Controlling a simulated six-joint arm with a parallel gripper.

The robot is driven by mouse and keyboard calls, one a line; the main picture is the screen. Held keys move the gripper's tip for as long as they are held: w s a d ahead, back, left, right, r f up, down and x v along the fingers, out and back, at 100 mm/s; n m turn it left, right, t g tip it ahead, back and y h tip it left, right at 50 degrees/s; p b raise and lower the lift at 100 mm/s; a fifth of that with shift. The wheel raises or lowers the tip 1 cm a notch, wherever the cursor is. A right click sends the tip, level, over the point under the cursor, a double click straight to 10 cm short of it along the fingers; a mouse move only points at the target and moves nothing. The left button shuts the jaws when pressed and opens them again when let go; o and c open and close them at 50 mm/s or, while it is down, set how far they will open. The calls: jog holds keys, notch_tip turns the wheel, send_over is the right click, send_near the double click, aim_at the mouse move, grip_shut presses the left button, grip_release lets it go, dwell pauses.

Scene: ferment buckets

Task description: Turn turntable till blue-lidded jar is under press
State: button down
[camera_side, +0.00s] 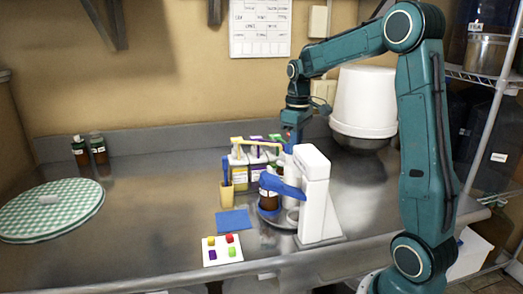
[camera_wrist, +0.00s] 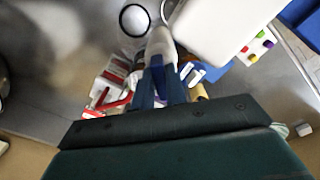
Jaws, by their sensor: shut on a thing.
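My gripper (camera_side: 291,143) is above and behind the press. In the wrist view my gripper (camera_wrist: 160,88) points down, shut on a pale piece (camera_wrist: 160,46), whose identity is unclear.
Cartons (camera_side: 240,172) stand behind the turntable. A checkered round mat (camera_side: 60,222) is far left. The counter between is clear.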

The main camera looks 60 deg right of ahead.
jog(key=shift+n, duration=0.6)
jog(key=shift+d+n, duration=0.1)
jog(key=shift+n, duration=1.5)
jog(key=shift+w+d+r+n, duration=0.1)
jog(key=shift+n, duration=2.1)
jog(key=shift+w+n, duration=0.1)
jog(key=shift+n, duration=2)
jog(key=shift+w+d+n, duration=0.1)
jog(key=shift+n, duration=2.3)
jog(key=c, duration=1.4)
grip_release()
jog(key=shift+c, duration=0.2)
